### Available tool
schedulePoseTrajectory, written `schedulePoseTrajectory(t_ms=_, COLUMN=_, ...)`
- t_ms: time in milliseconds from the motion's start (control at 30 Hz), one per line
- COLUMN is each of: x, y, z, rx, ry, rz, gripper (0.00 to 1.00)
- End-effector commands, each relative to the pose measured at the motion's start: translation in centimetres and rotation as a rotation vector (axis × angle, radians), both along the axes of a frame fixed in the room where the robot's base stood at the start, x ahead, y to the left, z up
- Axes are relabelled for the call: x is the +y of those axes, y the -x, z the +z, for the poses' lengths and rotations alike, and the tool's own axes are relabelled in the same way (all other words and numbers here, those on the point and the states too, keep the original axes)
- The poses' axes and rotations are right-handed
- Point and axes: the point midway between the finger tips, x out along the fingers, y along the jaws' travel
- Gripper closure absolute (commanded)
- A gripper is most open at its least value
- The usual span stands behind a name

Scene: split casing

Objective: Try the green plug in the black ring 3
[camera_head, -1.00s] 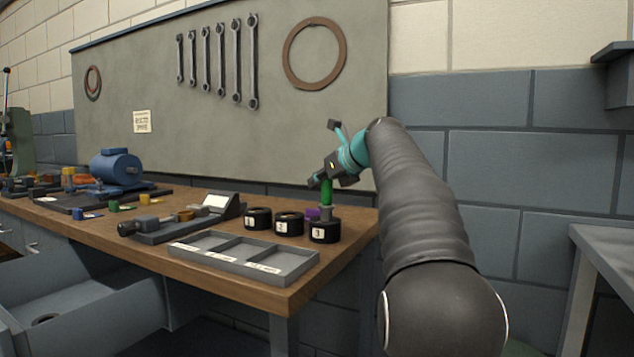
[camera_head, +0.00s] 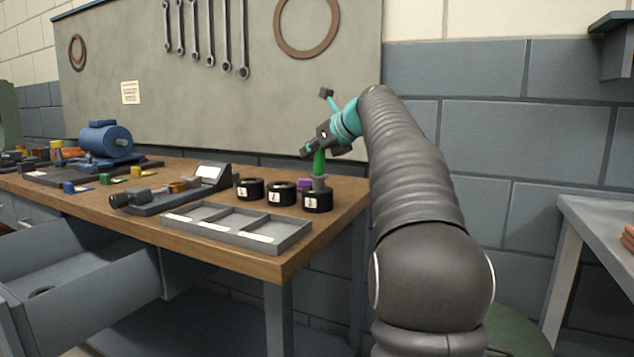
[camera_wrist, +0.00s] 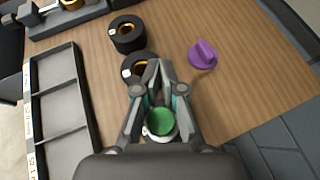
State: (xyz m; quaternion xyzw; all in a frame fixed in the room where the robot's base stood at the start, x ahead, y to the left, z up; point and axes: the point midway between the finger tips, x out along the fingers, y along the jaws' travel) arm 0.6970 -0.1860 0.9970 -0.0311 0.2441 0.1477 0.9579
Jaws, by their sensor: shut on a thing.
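The green plug (camera_head: 319,162) is upright in my gripper (camera_head: 318,150), its grey lower part at the top of black ring 3 (camera_head: 317,202). How deep it sits in the ring cannot be told. In the wrist view my gripper (camera_wrist: 160,112) is shut on the green plug (camera_wrist: 161,121), seen from above; ring 3 is mostly hidden beneath. Black ring 2 (camera_head: 281,194) and black ring 1 (camera_head: 249,188) stand in a row to the left. In the wrist view ring 2 (camera_wrist: 137,66) is just beyond my fingers and ring 1 (camera_wrist: 127,35) farther off.
A purple plug (camera_wrist: 203,54) stands on the bench behind the rings. A grey three-compartment tray (camera_head: 237,225) lies in front, empty. A grey vise-like device (camera_head: 170,197) and a blue motor (camera_head: 107,142) are left. The bench's right edge is close to ring 3.

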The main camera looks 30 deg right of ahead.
Motion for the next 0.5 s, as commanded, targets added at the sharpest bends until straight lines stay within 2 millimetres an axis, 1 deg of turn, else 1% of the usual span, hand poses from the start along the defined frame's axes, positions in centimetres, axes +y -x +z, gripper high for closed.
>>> schedulePoseTrajectory(t_ms=100, x=0.0, y=0.0, z=0.5, rx=-0.002, ry=0.001, rz=0.0, gripper=1.0)
schedulePoseTrajectory(t_ms=500, x=0.0, y=0.0, z=1.3, rx=-0.006, ry=0.001, rz=-0.001, gripper=1.0)
